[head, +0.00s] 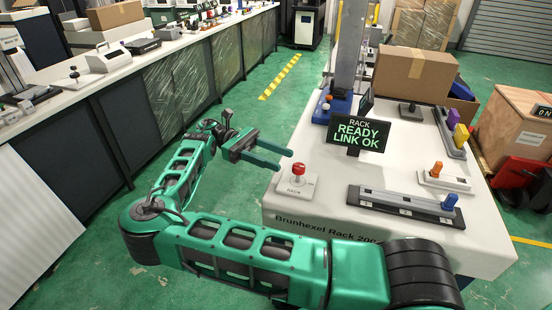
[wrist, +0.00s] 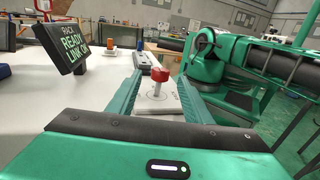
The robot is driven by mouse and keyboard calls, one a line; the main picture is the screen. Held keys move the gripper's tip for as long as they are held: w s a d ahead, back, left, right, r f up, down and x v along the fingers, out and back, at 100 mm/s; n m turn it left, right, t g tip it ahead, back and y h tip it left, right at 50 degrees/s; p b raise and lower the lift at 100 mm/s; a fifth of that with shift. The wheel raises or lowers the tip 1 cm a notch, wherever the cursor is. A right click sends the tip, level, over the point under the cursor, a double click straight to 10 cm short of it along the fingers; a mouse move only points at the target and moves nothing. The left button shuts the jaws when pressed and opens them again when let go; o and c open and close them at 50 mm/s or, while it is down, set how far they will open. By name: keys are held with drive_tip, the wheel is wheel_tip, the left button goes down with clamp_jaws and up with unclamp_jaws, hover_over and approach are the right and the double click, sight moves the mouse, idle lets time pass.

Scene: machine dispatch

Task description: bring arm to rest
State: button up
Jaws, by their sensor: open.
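My gripper (head: 268,157) is green with two parallel fingers, and it is open and empty. In the head view it is off the left edge of the white rack table, with its fingertips close to a red-topped control (head: 298,171) on a white base plate. In the wrist view the red-topped control (wrist: 159,75) shows between and beyond the two fingers (wrist: 155,90). Nothing is between the jaws that I can see held. My green arm bends out to the left over the floor and back to the gripper.
The white rack table (head: 300,207) carries a screen (head: 359,134) reading "RACK READY LINK OK", a slide with a blue knob (head: 449,202), an orange knob (head: 437,169) and a cardboard box (head: 414,74). A long bench (head: 120,65) runs along the left.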

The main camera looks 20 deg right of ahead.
drive_tip(key=shift+d, duration=0.1)
drive_tip(key=w+d+r+m+t+y, duration=0.1)
drive_tip(key=d+r+m+y, duration=0.1)
drive_tip(key=d+r, duration=0.3)
drive_tip(key=w+d+r+m+y, duration=0.1)
drive_tip(key=d+r+m, duration=0.1)
drive_tip(key=d, duration=0.6)
drive_tip(key=s+d+r+m+t+y, duration=0.25)
drive_tip(key=s+d+y, duration=0.2)
drive_tip(key=d, duration=0.65)
drive_tip(key=s+d+f+m+t+y, duration=0.25)
drive_tip(key=s+f+y, duration=0.2)
drive_tip(key=s, duration=0.65)
drive_tip(key=s+a+m+t+h, duration=0.1)
drive_tip(key=s+a+m+t, duration=0.3)
drive_tip(key=s+a+t, duration=0.4)
drive_tip(key=shift+s+a+r+m, duration=0.4)
drive_tip(key=shift+s+a, duration=0.55)
drive_tip(key=shift+s, duration=2)
